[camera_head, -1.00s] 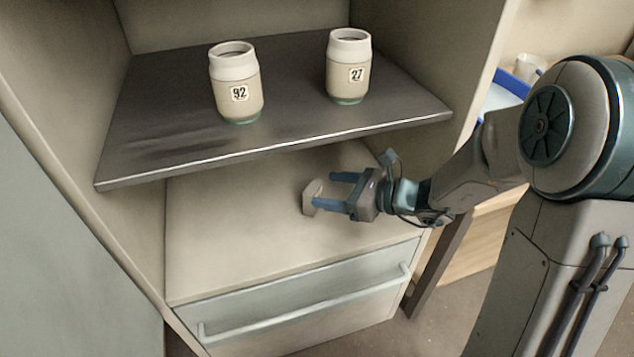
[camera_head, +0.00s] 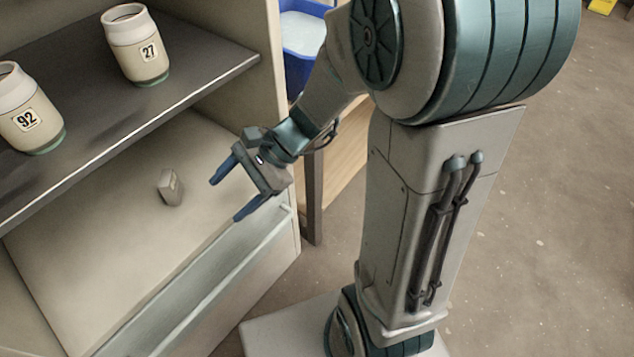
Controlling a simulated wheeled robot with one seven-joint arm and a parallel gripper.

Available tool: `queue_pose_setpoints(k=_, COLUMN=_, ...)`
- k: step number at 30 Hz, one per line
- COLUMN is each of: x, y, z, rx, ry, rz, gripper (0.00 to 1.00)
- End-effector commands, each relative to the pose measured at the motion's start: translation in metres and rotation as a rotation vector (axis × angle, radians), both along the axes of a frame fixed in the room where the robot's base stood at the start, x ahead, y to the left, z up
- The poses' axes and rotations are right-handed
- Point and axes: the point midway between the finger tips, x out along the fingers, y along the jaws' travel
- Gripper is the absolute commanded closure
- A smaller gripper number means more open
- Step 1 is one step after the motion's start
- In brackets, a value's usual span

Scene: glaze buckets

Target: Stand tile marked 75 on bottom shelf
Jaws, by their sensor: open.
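A small beige-grey block-like tile (camera_head: 170,187) stands on the bottom shelf (camera_head: 95,250) of the cabinet. I cannot read any number on the side that shows. My gripper (camera_head: 224,192) is open and empty, to the right of the tile and apart from it. Its two blue fingers point left toward the shelf. Nothing hides the tile.
The dark upper shelf (camera_head: 195,68) overhangs the bottom shelf. On it stand jars marked 92 (camera_head: 30,112) and 27 (camera_head: 136,48). A drawer front (camera_head: 215,275) lies below. A blue tub (camera_head: 301,48) is beyond the cabinet wall.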

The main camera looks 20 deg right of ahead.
Motion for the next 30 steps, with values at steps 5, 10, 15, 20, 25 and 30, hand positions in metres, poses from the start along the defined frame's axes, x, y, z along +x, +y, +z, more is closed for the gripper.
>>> queue_pose_setpoints(k=5, x=-0.039, y=-0.04, z=-0.004, rx=-0.275, ry=-0.248, rz=0.342, gripper=0.33)
queue_pose_setpoints(k=10, x=-0.056, y=-0.09, z=-0.002, rx=-0.536, ry=-0.46, rz=0.655, gripper=0.33)
queue_pose_setpoints(k=15, x=-0.058, y=-0.129, z=0.008, rx=-0.735, ry=-0.601, rz=0.891, gripper=0.33)
queue_pose_setpoints(k=20, x=-0.057, y=-0.147, z=0.015, rx=-0.823, ry=-0.654, rz=0.997, gripper=0.33)
queue_pose_setpoints(k=25, x=-0.056, y=-0.15, z=0.016, rx=-0.838, ry=-0.661, rz=1.015, gripper=0.33)
queue_pose_setpoints(k=30, x=-0.056, y=-0.149, z=0.015, rx=-0.835, ry=-0.66, rz=1.013, gripper=0.33)
